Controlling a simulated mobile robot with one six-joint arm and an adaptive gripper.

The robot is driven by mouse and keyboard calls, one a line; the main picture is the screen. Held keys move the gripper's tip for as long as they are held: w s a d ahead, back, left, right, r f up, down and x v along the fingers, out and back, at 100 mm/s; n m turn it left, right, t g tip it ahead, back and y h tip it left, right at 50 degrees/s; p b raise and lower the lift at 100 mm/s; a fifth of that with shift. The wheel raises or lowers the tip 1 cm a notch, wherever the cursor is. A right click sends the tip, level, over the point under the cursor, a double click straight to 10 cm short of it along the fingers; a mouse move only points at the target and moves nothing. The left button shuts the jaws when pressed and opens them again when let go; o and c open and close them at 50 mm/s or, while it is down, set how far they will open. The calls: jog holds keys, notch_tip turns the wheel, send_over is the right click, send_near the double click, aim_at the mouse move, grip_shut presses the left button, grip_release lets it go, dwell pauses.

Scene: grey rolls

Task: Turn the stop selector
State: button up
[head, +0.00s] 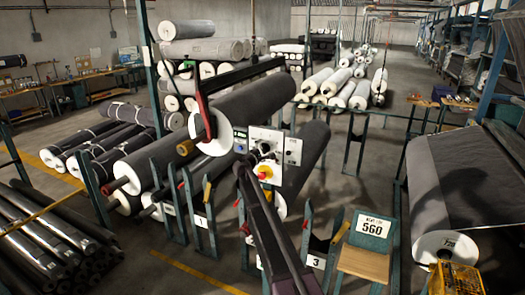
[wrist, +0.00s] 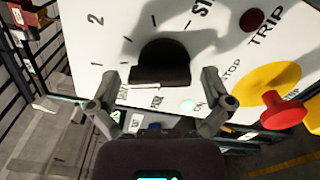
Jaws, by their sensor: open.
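The stop selector is a black knob (wrist: 162,64) on a white panel (wrist: 95,50), with printed tick marks, a "2" and partly cut-off lettering around it. A short white strip shows at its lower edge. My gripper (wrist: 161,76) is open, one finger on each side of the knob's lower part, with visible gaps; I cannot tell whether either finger touches the panel. In the head view the panel (head: 291,147) stands mid-picture, and my gripper (head: 258,153) is in front of it and hides the knob.
On the panel, a red mushroom button (wrist: 283,110) on a yellow disc (wrist: 262,84) sits right of my gripper, below a dark red button (wrist: 252,19) marked TRIP. Grey rolls (head: 150,150) and metal stands surround the panel.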

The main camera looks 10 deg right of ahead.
jog(key=c, duration=1)
jog(key=shift+c, duration=0.2)
jog(key=shift+m, duration=0.5)
jog(key=m, duration=0.2)
jog(key=shift+m, duration=0.3)
jog(key=m, duration=0.4)
jog(key=shift+s+d+r, duration=0.1)
jog(key=m, duration=0.4)
jog(key=shift+d+m, duration=0.1)
jog(key=shift+m, duration=2)
